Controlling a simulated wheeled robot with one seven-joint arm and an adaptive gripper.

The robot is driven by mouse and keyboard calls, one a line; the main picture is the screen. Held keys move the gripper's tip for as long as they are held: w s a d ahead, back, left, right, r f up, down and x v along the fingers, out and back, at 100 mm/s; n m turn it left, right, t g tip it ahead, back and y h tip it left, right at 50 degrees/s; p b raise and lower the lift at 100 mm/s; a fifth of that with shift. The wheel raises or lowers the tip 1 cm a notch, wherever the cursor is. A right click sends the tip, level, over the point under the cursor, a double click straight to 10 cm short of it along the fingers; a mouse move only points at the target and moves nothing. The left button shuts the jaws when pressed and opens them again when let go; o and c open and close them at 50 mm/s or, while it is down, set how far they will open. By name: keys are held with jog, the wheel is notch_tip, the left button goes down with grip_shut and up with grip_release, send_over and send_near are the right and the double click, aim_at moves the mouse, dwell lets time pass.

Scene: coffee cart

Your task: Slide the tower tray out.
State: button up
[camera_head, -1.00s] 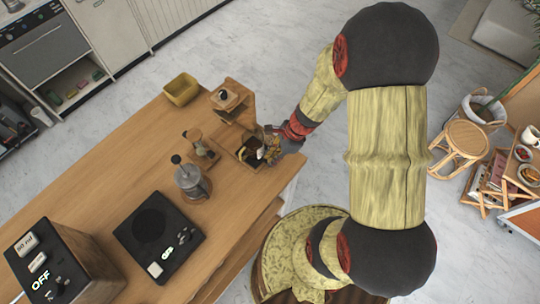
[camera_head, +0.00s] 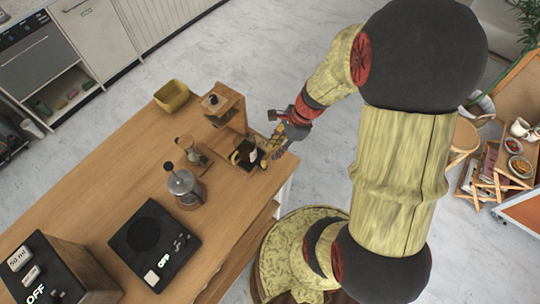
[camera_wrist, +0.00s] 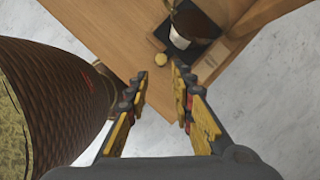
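The wooden tower (camera_head: 226,112) stands near the right end of the wooden counter. A dark tray (camera_head: 246,162) lies at its foot, with a white cup-like item (camera_wrist: 179,37) on or over it. In the wrist view the dark tray (camera_wrist: 203,50) shows at the top, partly covered by a dark rounded thing. A small round pale knob (camera_wrist: 160,60) is at its left; I cannot tell whether it is fixed to the tray. My gripper (camera_head: 272,150) is just right of the tray. In the wrist view my gripper (camera_wrist: 159,82) is open, with nothing between its fingers.
A glass press (camera_head: 185,188), a small wooden stand (camera_head: 192,152) and a black scale (camera_head: 152,243) stand on the counter (camera_head: 120,195). A dark box (camera_head: 50,270) stands at front left.

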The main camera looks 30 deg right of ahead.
jog(key=shift+v, duration=1.65)
jog(key=s+a+r+n+t+h+b, duration=0.2)
jog(key=s+a+r+n+b, duration=0.1)
jog(key=r+n, duration=0.5)
jog(key=s+a+r+n+t+h+b, duration=0.1)
jog(key=s+a+r+n+b, duration=0.3)
jog(key=n, duration=1)
notch_tip(320, 180, up, 4)
jog(key=shift+s+a+r+n+t+h, duration=0.25)
jog(key=shift+a+t+h, duration=0.2)
jog(key=shift+a, duration=0.55)
